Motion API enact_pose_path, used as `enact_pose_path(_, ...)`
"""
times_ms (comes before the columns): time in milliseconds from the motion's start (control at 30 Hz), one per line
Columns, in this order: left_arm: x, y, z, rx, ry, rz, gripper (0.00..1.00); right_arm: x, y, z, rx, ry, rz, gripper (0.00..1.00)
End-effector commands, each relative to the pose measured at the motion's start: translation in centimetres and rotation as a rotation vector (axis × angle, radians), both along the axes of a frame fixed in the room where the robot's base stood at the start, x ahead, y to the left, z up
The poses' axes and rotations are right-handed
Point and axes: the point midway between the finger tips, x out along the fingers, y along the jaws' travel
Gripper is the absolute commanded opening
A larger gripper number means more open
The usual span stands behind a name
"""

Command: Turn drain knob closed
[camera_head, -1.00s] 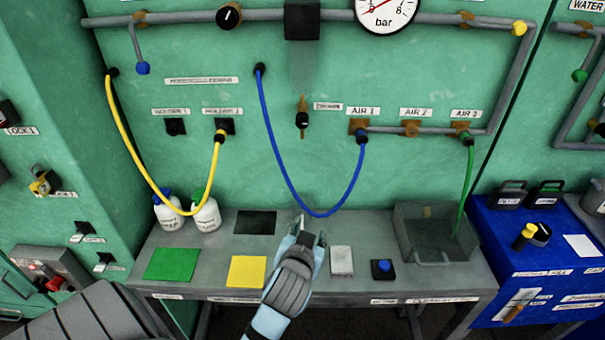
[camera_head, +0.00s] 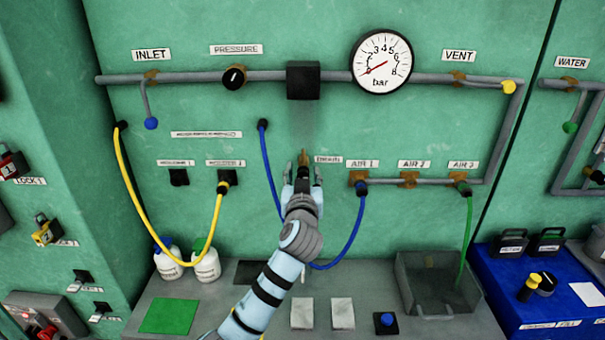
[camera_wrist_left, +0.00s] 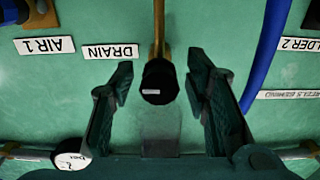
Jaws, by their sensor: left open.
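The drain knob (camera_wrist_left: 159,82) is a black round knob with a small pale mark, on a brass stem. In the left wrist view it sits between the two fingers of my open left gripper (camera_wrist_left: 160,88), with a gap on each side. In the head view my left gripper (camera_head: 303,172) is up at the wall just left of the DRAIN label (camera_head: 328,160). The brass pipe (camera_head: 304,156) shows above the fingers, while the knob is mostly hidden behind the gripper. The DRAIN label also shows upside down in the wrist view (camera_wrist_left: 111,51). My right gripper is not in view.
A blue hose (camera_head: 267,170) hangs close left of the gripper and passes behind my arm to the AIR 1 port (camera_head: 359,180). The pressure gauge (camera_head: 381,62) is above right. Bottles, pads and a grey bin (camera_head: 405,285) stand on the bench below.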

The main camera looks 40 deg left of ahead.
Motion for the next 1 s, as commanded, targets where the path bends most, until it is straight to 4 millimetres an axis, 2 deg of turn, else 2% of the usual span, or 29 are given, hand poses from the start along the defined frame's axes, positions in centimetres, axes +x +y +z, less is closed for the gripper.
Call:
enact_pose_path(233, 0.2, 0.1, 0.0, 0.0, 0.0, -0.001, 0.43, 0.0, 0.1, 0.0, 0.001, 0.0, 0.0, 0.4)
enact_pose_path(267, 0.2, 0.1, 0.0, 0.0, 0.0, -0.001, 0.4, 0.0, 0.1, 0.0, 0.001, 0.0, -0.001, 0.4)
enact_pose_path(500, 0.1, 0.1, -0.1, 0.0, 0.0, 0.0, 0.01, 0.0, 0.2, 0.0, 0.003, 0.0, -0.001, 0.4)
enact_pose_path(767, 0.1, 0.1, -0.1, -0.01, -0.007, 0.0, 0.0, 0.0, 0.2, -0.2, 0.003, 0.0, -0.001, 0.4)
enact_pose_path(1000, 0.1, 0.1, -0.2, -0.073, -0.056, 0.001, 0.0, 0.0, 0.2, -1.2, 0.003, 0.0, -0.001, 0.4)
